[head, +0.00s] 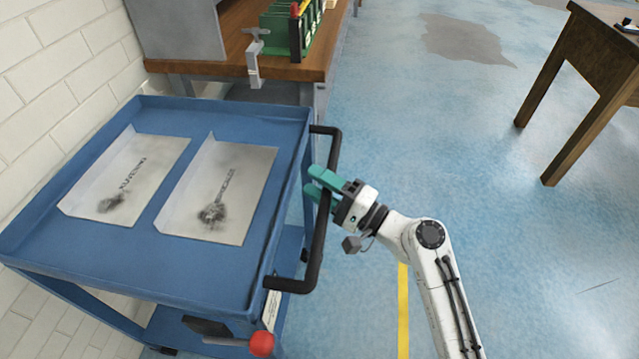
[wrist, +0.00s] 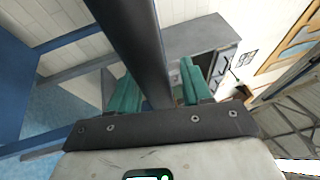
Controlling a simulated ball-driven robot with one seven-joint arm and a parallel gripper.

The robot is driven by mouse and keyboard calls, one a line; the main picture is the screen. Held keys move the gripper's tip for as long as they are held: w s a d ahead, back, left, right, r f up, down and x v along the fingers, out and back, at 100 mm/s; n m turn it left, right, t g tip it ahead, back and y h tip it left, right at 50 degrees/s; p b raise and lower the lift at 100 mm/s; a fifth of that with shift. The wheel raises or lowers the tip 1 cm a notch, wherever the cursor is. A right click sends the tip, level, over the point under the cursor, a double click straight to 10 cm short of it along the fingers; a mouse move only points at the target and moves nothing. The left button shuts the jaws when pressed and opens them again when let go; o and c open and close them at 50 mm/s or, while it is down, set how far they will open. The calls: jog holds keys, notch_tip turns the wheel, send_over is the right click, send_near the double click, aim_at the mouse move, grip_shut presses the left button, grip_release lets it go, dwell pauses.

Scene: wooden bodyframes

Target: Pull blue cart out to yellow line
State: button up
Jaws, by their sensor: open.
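The blue cart (head: 110,245) stands against the white wall at the left of the head view. Its black handle bar (head: 318,240) sticks out from its right side. My gripper (head: 318,183) has teal fingers and is open at the handle, with the bar passing between the fingers. In the wrist view the dark bar (wrist: 130,45) runs between the two teal fingers of my gripper (wrist: 158,88), with gaps at its sides. The yellow line (head: 403,310) lies on the floor to the right of the cart, partly hidden behind my arm.
Two sheets (head: 125,178) lie on the cart top. A red knob (head: 262,344) is at its near corner. A wooden workbench (head: 285,70) with a clamp stands behind the cart. A wooden table (head: 590,75) stands at the far right. The blue floor between is clear.

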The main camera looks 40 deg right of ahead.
grip_shut()
dwell(0.4)
